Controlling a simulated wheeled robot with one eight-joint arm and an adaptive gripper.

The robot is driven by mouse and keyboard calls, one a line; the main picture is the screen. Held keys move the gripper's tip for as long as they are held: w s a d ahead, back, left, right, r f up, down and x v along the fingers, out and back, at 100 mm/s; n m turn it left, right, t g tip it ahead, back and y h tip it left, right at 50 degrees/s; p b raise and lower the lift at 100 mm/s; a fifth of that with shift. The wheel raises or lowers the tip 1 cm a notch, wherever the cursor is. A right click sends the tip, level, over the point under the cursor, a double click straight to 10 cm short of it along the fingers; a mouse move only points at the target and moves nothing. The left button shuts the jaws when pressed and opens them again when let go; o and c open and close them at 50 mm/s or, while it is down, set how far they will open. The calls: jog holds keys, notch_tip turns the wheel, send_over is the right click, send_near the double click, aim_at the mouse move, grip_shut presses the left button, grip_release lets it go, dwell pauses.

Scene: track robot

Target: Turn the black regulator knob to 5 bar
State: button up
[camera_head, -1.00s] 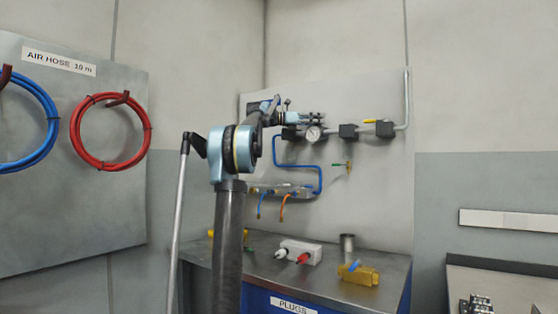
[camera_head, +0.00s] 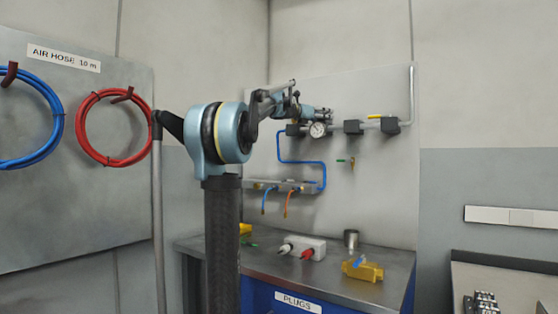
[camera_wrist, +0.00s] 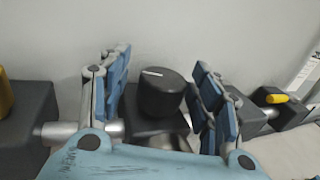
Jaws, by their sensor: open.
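The black regulator knob (camera_wrist: 160,93) stands upright on its dark block in the wrist view, with a white mark line on its top. My gripper (camera_wrist: 160,90) is open, with one blue-padded finger to the left of the knob and one to the right. Gaps show between the knob and both fingers. In the head view my gripper (camera_head: 318,114) is at the pipe line on the back panel and hides the knob. The round pressure gauge (camera_head: 318,130) shows just below my gripper; its reading is too small to tell.
Dark blocks (camera_head: 354,127) and a yellow-handled valve (camera_head: 376,116) sit along the pipe to the right. A blue tube (camera_head: 279,150) runs down to a manifold (camera_head: 270,185).

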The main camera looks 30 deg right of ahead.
jog(key=shift+n+t, duration=0.4)
jog(key=shift+t, duration=0.2)
jog(key=v, duration=1.8)
jog(key=s+a+f+m+y, duration=0.1)
jog(key=a+f+m+y, duration=0.1)
jog(key=f, duration=0.7)
jog(key=s+a+f+m+y, duration=0.1)
jog(key=a+f+m+y, duration=0.1)
jog(key=a+f+m, duration=0.3)
notch_tip(320, 180, down, 4)
jog(key=shift+s+f+g, duration=0.1)
jog(key=shift+s+g, duration=0.2)
jog(key=shift+s, duration=0.05)
jog(key=s+d+r+m+t+y, duration=0.35)
jog(key=d+r+m, duration=0.55)
jog(key=r, duration=0.4)
jog(key=s+d+r+m+t+y, duration=0.3)
jog(key=d+r+m, duration=0.4)
jog(key=r+m, duration=0.55)
jog(key=shift+n+t+h, duration=0.35)
jog(key=shift+t, duration=0.2)
jog(key=x, duration=1.7)
jog(key=shift+w+a+f, duration=0.1)
jog(key=shift+w+a, duration=0.15)
jog(key=shift+a, duration=0.1)
